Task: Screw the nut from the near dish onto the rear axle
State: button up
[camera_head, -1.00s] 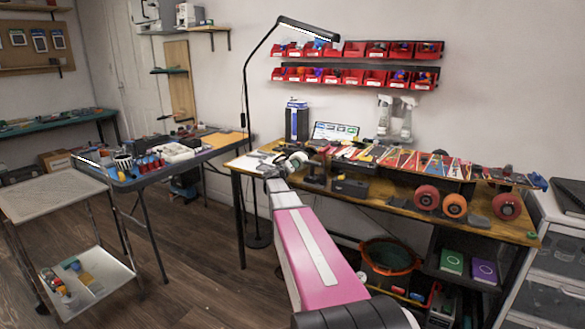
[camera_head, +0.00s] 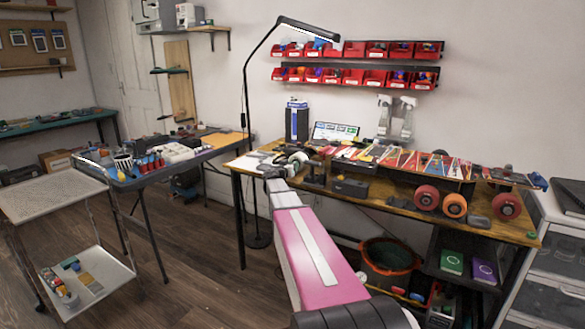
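My pink and white arm reaches from the bottom of the view to the left end of the wooden workbench (camera_head: 395,202). My gripper (camera_head: 313,172) is small and dark there, low over the bench top, and I cannot tell whether its fingers are open or shut. A colourful skateboard deck (camera_head: 405,160) lies along the bench. Red wheels (camera_head: 426,197) and an orange wheel (camera_head: 455,205) show at its front side, and another red wheel (camera_head: 507,206) is farther right. I cannot make out the near dish, the nut or the rear axle's bare end.
A black box (camera_head: 350,187) sits on the bench right of my gripper. A cluttered folding table (camera_head: 160,170) and a cart (camera_head: 50,195) stand left. An orange-rimmed bucket (camera_head: 390,255) is under the bench.

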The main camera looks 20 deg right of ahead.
jog(key=m, duration=0.5)
jog(key=shift+m, duration=0.4)
jog(key=o, duration=0.9)
jog(key=shift+c, duration=1.2)
jog(key=n, duration=0.3)
jog(key=shift+n, duration=1.4)
